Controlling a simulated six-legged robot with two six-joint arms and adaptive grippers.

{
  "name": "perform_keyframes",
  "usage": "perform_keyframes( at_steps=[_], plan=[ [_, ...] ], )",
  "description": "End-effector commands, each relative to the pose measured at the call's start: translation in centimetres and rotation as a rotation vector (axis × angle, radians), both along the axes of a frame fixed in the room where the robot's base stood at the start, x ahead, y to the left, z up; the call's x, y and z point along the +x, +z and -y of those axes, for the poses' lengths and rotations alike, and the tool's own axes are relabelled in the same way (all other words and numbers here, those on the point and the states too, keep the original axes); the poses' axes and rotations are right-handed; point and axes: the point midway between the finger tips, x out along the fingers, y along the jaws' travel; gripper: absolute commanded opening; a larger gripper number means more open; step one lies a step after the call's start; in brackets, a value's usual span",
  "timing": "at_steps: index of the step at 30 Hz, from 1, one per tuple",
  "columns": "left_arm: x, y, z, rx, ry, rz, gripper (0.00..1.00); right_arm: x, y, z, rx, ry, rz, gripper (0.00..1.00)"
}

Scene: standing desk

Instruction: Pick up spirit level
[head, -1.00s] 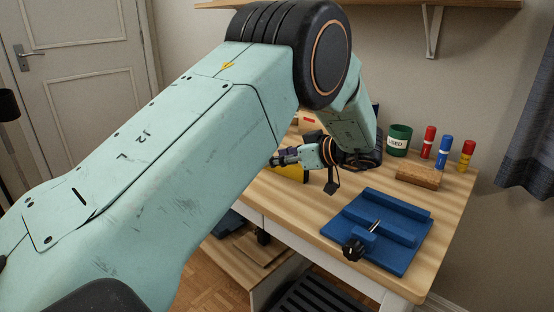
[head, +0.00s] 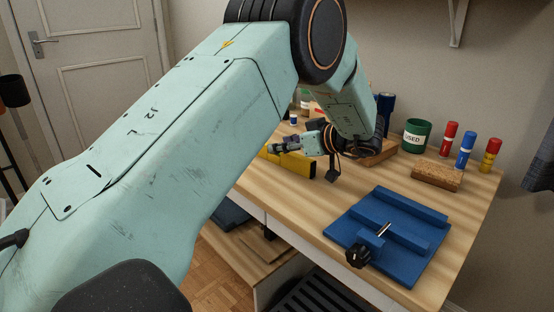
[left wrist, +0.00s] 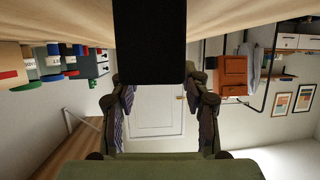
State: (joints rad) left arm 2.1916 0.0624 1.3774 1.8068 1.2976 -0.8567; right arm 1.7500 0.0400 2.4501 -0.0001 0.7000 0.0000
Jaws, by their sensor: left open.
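The spirit level is a yellow bar (head: 300,165) lying on the desk, left of its middle in the head view. My left gripper (head: 277,147) is just above and behind it in the picture, and part of the bar is hidden by my arm. I cannot tell how large the gap between them is. In the left wrist view the left gripper (left wrist: 160,108) has its fingers wide apart, with only the distant door between them. My right gripper is not in view.
A blue vise-like fixture (head: 390,235) sits on the desk's front right. A cork-coloured block (head: 437,176), a green cup (head: 416,135) and red, blue and yellow markers (head: 465,148) stand at the back right. The desk (head: 310,205) is clear before the spirit level.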

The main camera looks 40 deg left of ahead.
Motion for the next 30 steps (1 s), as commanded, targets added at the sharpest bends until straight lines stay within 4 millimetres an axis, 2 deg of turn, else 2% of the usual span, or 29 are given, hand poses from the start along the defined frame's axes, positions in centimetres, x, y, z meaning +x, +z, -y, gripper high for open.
perform_keyframes(
  at_steps=[1, 7, 17, 30],
  plan=[
    [0.0, -0.6, -0.7, -0.002, 0.003, 0.002, 0.46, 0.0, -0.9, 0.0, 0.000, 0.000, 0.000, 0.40],
    [0.2, -1.3, -2.9, -0.002, 0.002, 0.001, 0.46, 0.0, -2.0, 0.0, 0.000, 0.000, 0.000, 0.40],
    [0.4, -1.3, -3.4, 0.000, -0.001, 0.001, 0.46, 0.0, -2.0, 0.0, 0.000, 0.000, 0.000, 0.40],
    [0.4, -1.3, -3.4, 0.000, 0.000, 0.001, 0.09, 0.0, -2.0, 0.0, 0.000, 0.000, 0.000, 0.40]
  ],
)
